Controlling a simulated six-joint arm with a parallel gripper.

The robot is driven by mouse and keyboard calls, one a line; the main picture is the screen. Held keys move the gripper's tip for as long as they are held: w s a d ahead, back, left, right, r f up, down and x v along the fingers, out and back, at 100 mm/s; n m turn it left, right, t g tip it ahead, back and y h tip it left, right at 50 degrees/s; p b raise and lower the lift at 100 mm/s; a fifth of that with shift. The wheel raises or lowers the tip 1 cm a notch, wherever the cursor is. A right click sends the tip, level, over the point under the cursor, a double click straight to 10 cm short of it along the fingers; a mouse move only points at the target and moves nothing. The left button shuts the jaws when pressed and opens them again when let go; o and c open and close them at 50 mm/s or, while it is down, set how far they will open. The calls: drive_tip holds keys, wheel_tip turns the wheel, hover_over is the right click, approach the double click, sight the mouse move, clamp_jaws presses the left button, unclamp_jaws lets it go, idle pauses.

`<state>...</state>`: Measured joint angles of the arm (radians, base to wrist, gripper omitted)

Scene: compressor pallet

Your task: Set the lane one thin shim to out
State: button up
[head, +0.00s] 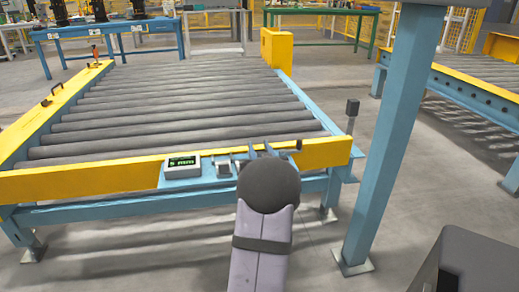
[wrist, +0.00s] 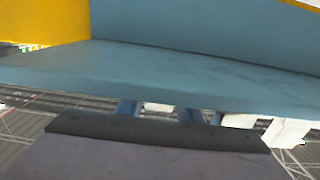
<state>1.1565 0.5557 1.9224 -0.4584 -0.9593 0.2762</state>
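A small control shelf on the front yellow rail of the roller lane carries a display (head: 182,162) with green digits that seem to read 5 mm. Small grey blocks (head: 223,168) sit just right of the display; I cannot tell whether one is the thin shim. My gripper (head: 263,150) is at the front rail, right of these blocks, with two fingertips showing apart past my dark round wrist. In the wrist view my gripper's fingers (wrist: 158,110) are apart, partly hidden by a blue plate edge (wrist: 190,83). No held object shows between them.
The roller lane (head: 180,105) lies behind the yellow front rail (head: 85,180). A blue post (head: 385,140) stands close on the right. A small dark box on a stalk (head: 352,107) rises at the lane's right corner. A dark grey box (head: 470,265) is at bottom right.

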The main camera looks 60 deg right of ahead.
clamp_jaws()
drive_tip(key=shift+v, duration=2)
drive_tip(key=shift+s+a+f, duration=0.15)
drive_tip(key=shift+s+f, duration=0.05)
unclamp_jaws()
drive_tip(key=shift+r, duration=0.1)
drive_tip(key=p+v, duration=0.2)
drive_tip(key=v, duration=0.5)
drive_tip(key=shift+s+a+r, duration=0.1)
